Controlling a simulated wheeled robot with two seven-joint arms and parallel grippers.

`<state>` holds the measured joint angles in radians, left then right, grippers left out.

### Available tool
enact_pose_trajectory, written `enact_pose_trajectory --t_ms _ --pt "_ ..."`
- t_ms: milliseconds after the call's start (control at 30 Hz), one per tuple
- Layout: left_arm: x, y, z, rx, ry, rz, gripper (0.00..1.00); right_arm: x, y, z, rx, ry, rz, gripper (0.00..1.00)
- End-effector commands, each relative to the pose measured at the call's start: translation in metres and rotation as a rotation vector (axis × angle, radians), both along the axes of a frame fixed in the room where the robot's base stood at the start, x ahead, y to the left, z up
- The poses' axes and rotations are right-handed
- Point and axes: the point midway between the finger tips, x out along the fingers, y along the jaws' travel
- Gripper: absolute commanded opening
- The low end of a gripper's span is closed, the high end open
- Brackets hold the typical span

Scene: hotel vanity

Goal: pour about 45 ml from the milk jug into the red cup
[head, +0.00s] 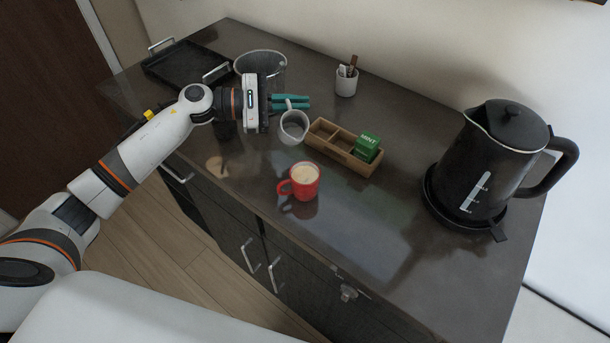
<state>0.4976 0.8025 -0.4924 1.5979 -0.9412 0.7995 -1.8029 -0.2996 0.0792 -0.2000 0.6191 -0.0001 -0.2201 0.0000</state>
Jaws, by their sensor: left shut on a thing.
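The red cup (300,186) stands upright on the dark counter, with its handle to the left and a light tan liquid inside. The milk jug (293,128) is a small whitish vessel behind the cup, apart from it. It looks tilted, with its opening facing toward me. My left gripper (290,103) comes in from the left, its teal fingers shut on the jug at its upper back side. The milk inside the jug cannot be made out clearly. No stream shows between jug and cup. My right gripper is not in view.
A wooden box (338,146) with a green mint packet (367,147) stands right of the jug. A black kettle (490,160) stands at the right. The counter right of the cup is clear.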

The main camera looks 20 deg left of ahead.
Motion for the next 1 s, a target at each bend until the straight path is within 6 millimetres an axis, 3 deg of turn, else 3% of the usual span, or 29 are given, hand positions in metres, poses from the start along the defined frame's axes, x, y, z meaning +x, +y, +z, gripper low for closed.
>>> enact_pose_trajectory --t_ms 100,267,600,1000 --pt "0.007 0.005 0.018 -0.04 0.055 0.001 0.0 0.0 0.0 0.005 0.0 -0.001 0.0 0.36" --pt "0.02 0.014 0.031 -0.125 0.175 0.0 0.0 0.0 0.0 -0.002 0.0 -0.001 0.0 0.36" --pt "0.04 0.027 0.036 -0.298 0.425 -0.003 0.0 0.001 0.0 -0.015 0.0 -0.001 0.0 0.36" --pt "0.043 0.029 0.037 -0.324 0.464 -0.003 0.0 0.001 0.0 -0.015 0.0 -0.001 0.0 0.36"
